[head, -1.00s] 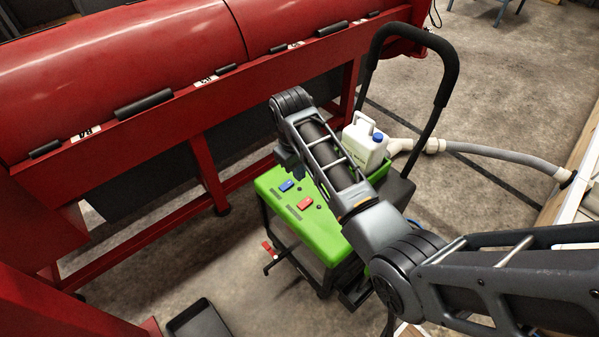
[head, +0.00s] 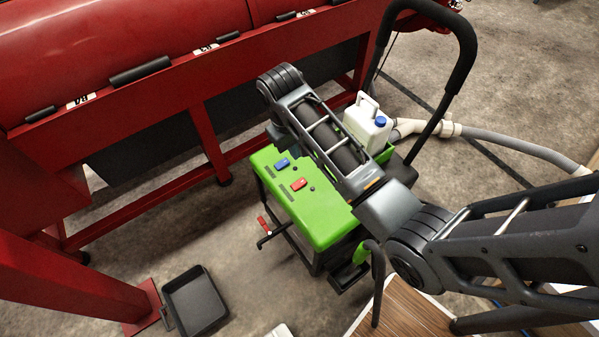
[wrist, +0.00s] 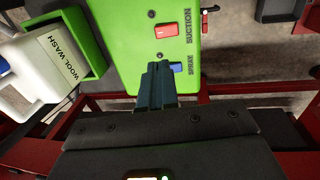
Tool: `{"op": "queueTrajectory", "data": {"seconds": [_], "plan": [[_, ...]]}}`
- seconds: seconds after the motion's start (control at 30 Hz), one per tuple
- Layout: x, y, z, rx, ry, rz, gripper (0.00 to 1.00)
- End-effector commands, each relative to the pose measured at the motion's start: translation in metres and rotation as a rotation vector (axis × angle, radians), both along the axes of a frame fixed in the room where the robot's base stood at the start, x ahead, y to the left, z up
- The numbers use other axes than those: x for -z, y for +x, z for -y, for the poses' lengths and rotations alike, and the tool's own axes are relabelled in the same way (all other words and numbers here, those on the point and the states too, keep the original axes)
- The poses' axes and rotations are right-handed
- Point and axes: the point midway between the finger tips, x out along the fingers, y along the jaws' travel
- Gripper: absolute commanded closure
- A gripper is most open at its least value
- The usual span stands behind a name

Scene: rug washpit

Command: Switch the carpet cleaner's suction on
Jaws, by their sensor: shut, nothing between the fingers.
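The carpet cleaner (head: 325,215) is a green-topped machine with a black frame and a tall black handle. Its top carries a red switch (head: 299,184) and a blue switch (head: 282,164). In the wrist view the red switch (wrist: 167,30) is beside the word SUCTION and the blue switch (wrist: 178,67) is beside SPRAY. I cannot tell which way either rocker is tipped. My gripper (wrist: 158,68) is shut and empty, pointing at the green top. Its tips appear just beside the blue switch, with the red one farther up the picture; the height gap is unclear.
A white WOOL WASH jug (head: 367,122) stands in the cleaner's green holder. A pale hose (head: 510,142) runs off to the right. A large red machine (head: 100,125) stands behind. A black tray (head: 195,303) lies on the floor at front left.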

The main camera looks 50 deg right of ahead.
Motion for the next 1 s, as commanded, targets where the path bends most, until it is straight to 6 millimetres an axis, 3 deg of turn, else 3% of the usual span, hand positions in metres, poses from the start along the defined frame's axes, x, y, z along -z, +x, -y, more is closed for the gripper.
{"op": "queueTrajectory", "data": {"seconds": [0.37, 1.0], "plan": [[0.011, 0.0, 0.002, 0.0, 0.0, -0.002, 1.0], [0.122, -0.003, 0.017, 0.0, 0.0, -0.001, 1.0]]}}
